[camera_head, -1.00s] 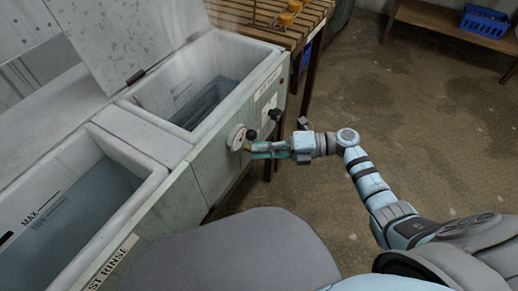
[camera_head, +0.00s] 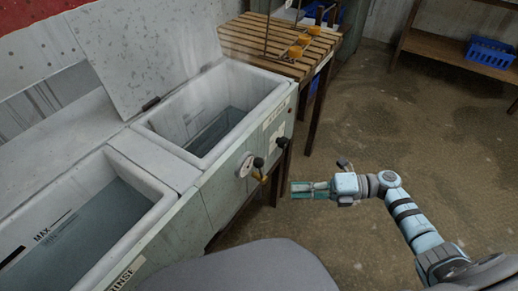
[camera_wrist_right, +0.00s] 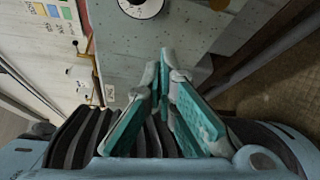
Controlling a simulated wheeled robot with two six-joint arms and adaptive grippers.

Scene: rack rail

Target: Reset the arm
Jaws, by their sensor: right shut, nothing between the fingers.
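My right gripper (camera_head: 292,190) is shut and empty. It points left toward the front of the tank unit (camera_head: 222,192), with a clear gap between its fingertips and the panel. In the right wrist view its teal finger pads (camera_wrist_right: 163,75) meet at the tips. The dial also shows in the right wrist view (camera_wrist_right: 141,8). My left gripper is not in view.
The two open tanks hold liquid; a raised lid (camera_head: 135,50) stands behind the farther one. A slatted wooden table (camera_head: 270,48) with orange items adjoins it. A blue basket (camera_head: 490,52) sits on a shelf (camera_head: 440,47) at the back right. The floor right of the tanks is clear.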

